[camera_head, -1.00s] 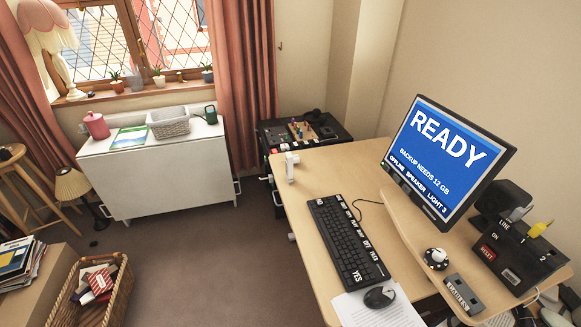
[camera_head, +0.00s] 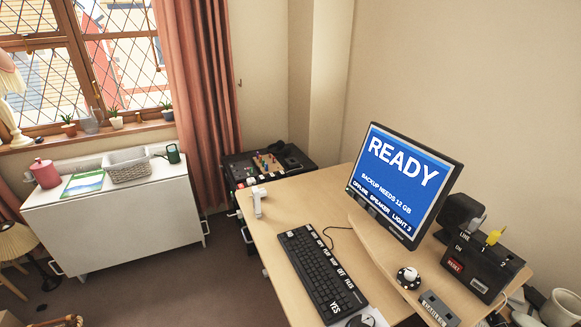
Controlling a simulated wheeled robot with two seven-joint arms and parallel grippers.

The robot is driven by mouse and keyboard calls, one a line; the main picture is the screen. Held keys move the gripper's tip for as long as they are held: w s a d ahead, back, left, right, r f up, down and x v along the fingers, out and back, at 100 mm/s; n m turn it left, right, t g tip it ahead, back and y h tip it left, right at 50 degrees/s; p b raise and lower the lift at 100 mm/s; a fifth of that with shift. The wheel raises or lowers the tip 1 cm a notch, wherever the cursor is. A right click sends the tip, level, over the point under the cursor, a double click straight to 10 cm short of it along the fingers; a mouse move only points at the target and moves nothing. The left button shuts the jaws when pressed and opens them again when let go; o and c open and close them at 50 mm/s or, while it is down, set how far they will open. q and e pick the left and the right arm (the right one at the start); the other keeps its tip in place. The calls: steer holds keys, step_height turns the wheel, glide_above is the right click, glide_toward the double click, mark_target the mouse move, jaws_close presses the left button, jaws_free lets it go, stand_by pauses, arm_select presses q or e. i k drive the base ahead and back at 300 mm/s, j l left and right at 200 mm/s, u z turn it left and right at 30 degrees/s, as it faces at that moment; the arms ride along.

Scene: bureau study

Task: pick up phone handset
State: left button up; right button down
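Neither of my grippers is in view. No thing can be told for certain as the phone handset. A dark curved object (camera_head: 292,156) lies at the back right of the black cabinet top, behind the desk's far left corner; it may be the handset, but it is too small and dark to tell. A small white object (camera_head: 257,201) stands near the desk's far left edge, and I cannot tell what it is.
The wooden desk (camera_head: 290,211) holds a keyboard (camera_head: 322,272), a monitor (camera_head: 405,182) and a black switch box (camera_head: 480,262). Coloured pegs (camera_head: 267,163) stand on the black cabinet. A white table (camera_head: 110,225) is by the window. Dark carpet (camera_head: 190,285) lies clear left of the desk.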

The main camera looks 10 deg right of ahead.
mark_target(255, 191)
steer(key=u, duration=0.5)
steer(key=i+u, duration=0.1)
steer(key=u, duration=0.9)
steer(key=i+u, duration=0.1)
steer(key=u, duration=0.9)
steer(key=i+l+u, duration=0.1)
steer(key=u, duration=0.4)
steer(key=l+u, duration=0.1)
steer(key=u, duration=0.9)
steer(key=i+l+z, duration=0.15)
steer(key=l, duration=0.3)
